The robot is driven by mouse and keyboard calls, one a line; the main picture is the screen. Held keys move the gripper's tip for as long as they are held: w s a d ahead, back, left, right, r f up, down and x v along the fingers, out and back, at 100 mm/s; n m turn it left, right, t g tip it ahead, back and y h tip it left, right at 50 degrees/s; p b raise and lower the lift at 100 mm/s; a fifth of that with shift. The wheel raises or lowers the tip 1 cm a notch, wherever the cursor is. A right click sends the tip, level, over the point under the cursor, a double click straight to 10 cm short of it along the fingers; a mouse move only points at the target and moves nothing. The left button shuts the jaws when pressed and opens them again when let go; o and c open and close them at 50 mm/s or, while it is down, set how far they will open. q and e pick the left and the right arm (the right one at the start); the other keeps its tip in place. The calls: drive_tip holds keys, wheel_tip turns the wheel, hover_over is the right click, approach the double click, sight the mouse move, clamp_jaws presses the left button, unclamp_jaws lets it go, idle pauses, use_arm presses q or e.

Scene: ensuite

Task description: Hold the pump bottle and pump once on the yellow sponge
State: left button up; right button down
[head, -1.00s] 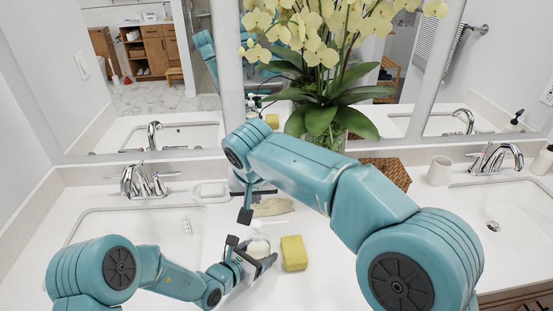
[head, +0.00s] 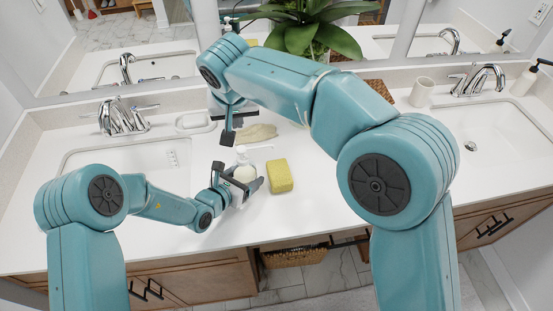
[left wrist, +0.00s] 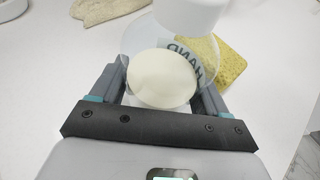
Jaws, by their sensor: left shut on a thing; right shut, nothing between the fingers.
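The pump bottle (head: 243,173) is clear with a white pump top and pale contents. It stands near the counter's front, its spout pointing right. My left gripper (head: 246,185) is shut around its body; the left wrist view also shows the bottle (left wrist: 162,80) between the fingers, with part of a "HAND" label. The yellow sponge (head: 280,176) lies on the counter just right of the bottle; in the left wrist view the sponge (left wrist: 225,62) is partly behind it. My right gripper (head: 227,138) is shut and empty, pointing down, above and left of the pump top, apart from it.
A beige cloth (head: 255,132) lies behind the bottle, and a white soap dish (head: 195,122) farther back. Sinks lie left and right, with chrome faucets (head: 122,116). A white cup (head: 421,94) and a plant stand at the back. The counter right of the sponge is clear.

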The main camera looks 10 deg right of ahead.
idle(0.3)
use_arm(q)
drive_tip(key=o, duration=1.3)
drive_tip(key=shift+o, duration=0.2)
drive_tip(key=shift+a, duration=0.1)
drive_tip(key=v, duration=1.1)
drive_tip(key=shift+s+a+r, duration=0.15)
drive_tip(key=shift+s+a, duration=0.05)
drive_tip(key=shift+s, duration=0.15)
drive_tip(key=shift+s, duration=0.15)
